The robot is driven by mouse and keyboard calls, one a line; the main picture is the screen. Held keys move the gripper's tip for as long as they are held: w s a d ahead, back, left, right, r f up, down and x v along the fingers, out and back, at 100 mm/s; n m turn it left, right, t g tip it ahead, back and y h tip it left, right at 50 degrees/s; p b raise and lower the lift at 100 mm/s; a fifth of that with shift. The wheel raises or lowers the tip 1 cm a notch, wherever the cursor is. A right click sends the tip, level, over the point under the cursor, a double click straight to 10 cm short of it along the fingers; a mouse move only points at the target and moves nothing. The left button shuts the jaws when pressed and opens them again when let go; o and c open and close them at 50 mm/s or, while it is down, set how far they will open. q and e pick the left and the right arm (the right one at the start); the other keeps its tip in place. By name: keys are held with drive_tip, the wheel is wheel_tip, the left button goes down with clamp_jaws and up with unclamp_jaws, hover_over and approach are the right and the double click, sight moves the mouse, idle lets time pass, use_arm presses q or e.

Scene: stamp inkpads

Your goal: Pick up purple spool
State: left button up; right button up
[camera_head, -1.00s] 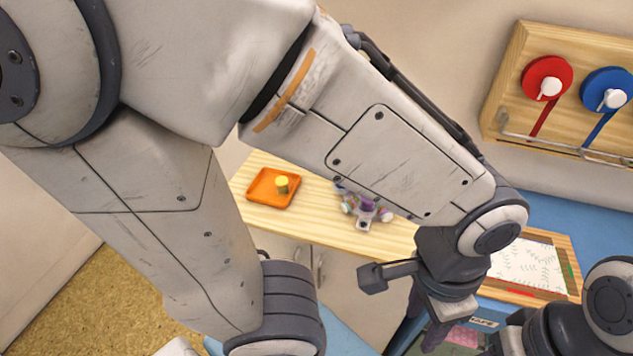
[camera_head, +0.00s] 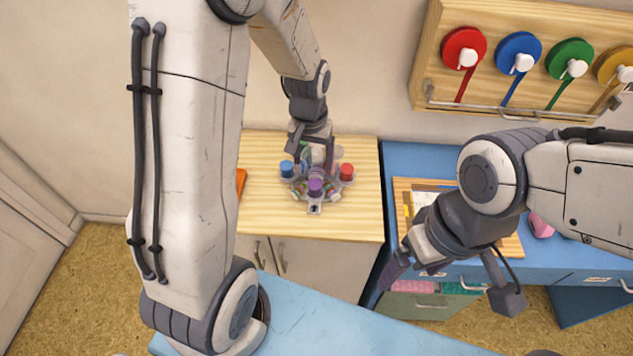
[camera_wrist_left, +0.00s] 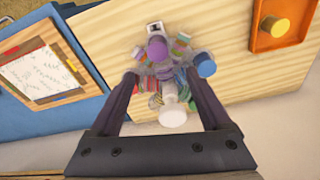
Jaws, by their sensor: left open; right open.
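The purple spool (camera_head: 315,186) sits at the front of a round rack (camera_head: 314,207) that carries several coloured spools on a wooden cabinet top. It also shows in the left wrist view (camera_wrist_left: 157,48), slightly beyond the fingertips and between their lines. My left gripper (camera_head: 312,160) is open and empty over the back of the rack; in the left wrist view its fingers (camera_wrist_left: 161,76) spread over the rack. Whether they touch any spool I cannot tell. My right gripper (camera_head: 382,280) is open in front of the blue desk, away from the rack.
A blue spool (camera_head: 287,169) and a red spool (camera_head: 347,172) flank the purple one. An orange tray (camera_wrist_left: 293,20) with a yellow spool (camera_wrist_left: 276,27) stands beside the rack. Tape reels hang on a wooden wall board (camera_head: 437,60).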

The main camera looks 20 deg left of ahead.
sight(315, 184)
use_arm(q)
wheel_tip(315, 184, down, 3)
drive_tip(key=shift+w+f, duration=0.1)
drive_tip(key=shift+f, duration=0.1)
drive_tip(key=shift+d+f+p, duration=0.15)
drive_tip(key=shift+f+p, duration=0.5)
drive_tip(key=shift+f, duration=2.05)
clamp_jaws()
drive_tip(key=shift+r, duration=0.1)
